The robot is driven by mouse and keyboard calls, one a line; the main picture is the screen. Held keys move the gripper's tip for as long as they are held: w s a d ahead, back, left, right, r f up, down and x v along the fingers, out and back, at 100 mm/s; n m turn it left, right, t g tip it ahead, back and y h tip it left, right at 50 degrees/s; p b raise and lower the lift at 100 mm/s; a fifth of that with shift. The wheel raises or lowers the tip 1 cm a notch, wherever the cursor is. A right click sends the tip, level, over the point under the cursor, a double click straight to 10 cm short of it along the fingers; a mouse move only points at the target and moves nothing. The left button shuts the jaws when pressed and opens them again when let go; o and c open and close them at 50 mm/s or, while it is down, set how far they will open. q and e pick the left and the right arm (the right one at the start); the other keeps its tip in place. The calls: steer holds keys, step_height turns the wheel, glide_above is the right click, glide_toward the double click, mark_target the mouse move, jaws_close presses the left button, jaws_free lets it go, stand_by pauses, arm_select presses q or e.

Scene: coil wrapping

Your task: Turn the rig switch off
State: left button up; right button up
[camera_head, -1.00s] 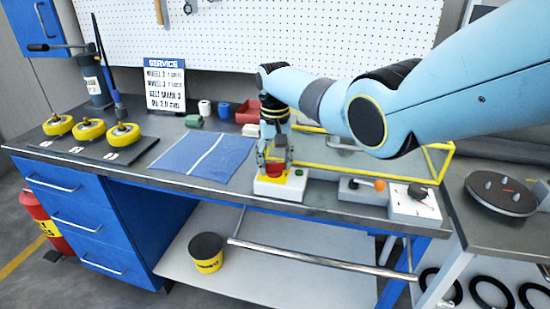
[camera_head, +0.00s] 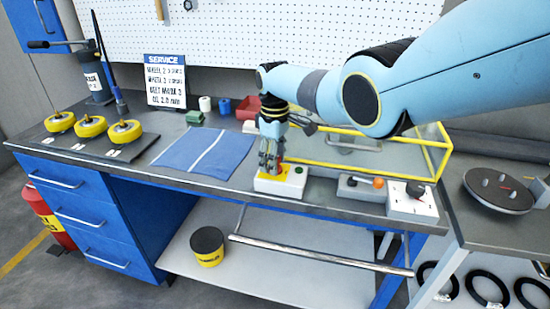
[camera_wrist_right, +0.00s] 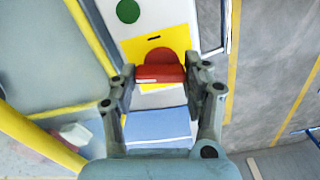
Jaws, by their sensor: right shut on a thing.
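The rig switch is a white box (camera_head: 292,184) on the bench, with a yellow plate, a red knob and a green button (camera_wrist_right: 128,11). My right gripper (camera_head: 270,165) points down onto the box from above. In the right wrist view its two fingers are shut on the red knob (camera_wrist_right: 160,73), one at each side of the bar. The yellow plate (camera_wrist_right: 136,48) shows around the knob. The fingers hide most of the knob in the head view. My left gripper is not in view.
A yellow-framed clear guard (camera_head: 350,165) stands behind the switch. A box with an orange knob (camera_head: 378,183) and a dial box (camera_head: 412,203) stand to the right. A blue mat (camera_head: 190,152) lies left, with wheels on a dark board (camera_head: 130,150) beyond.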

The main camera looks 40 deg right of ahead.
steer(key=shift+n, duration=1.2)
steer(key=shift+w+n, duration=0.1)
steer(key=shift+n, duration=0.2)
steer(key=o, duration=1.2)
steer(key=shift+c, duration=0.2)
step_height(320, 180, up, 12)
